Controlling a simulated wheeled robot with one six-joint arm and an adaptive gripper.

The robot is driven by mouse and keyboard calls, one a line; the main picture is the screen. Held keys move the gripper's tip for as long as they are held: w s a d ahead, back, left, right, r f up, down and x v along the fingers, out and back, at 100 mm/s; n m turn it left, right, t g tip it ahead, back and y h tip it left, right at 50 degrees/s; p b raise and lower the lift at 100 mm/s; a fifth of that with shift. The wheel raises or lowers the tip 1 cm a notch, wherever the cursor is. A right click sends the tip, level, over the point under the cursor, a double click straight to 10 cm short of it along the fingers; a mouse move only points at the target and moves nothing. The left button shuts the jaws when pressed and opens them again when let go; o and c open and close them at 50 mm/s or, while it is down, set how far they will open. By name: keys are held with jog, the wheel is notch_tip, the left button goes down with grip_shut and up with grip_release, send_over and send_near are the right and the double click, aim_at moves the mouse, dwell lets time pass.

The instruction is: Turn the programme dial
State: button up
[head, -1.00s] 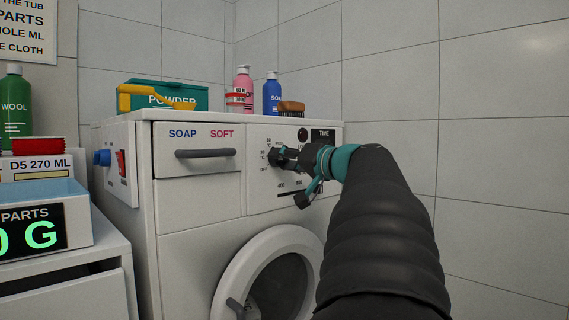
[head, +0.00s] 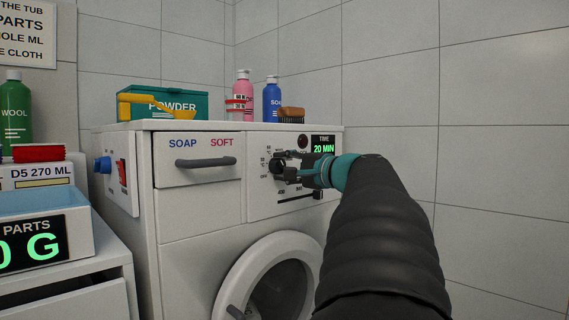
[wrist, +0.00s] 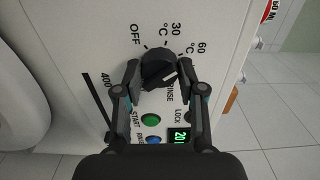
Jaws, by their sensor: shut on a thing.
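The programme dial (wrist: 157,66) is a round black knob on the washing machine's white front panel. Its labels read OFF, 30 °C, 60 °C and RINSE, and a white mark on it lies on the side towards RINSE. My gripper (wrist: 160,73) is shut on the dial, one finger on each side of it. In the head view my gripper (head: 283,168) reaches the dial from the right and partly hides it. The time display (head: 323,148) is lit and reads 20 MIN.
A green START button (wrist: 150,120) and a blue button (wrist: 153,141) lie close below my fingers. A slider slot (wrist: 97,100) is beside them. The soap drawer handle (head: 206,162) is left of the dial, and the round door (head: 235,270) is below. Bottles and a powder box (head: 165,103) stand on top.

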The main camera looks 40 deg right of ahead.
jog(key=shift+m+p, duration=0.3)
jog(key=shift+m, duration=0.6)
jog(key=o, duration=1.1)
jog(key=shift+o, duration=0.2)
jog(key=s, duration=1.2)
jog(key=shift+d, duration=0.45)
jog(key=shift+w+f, duration=0.1)
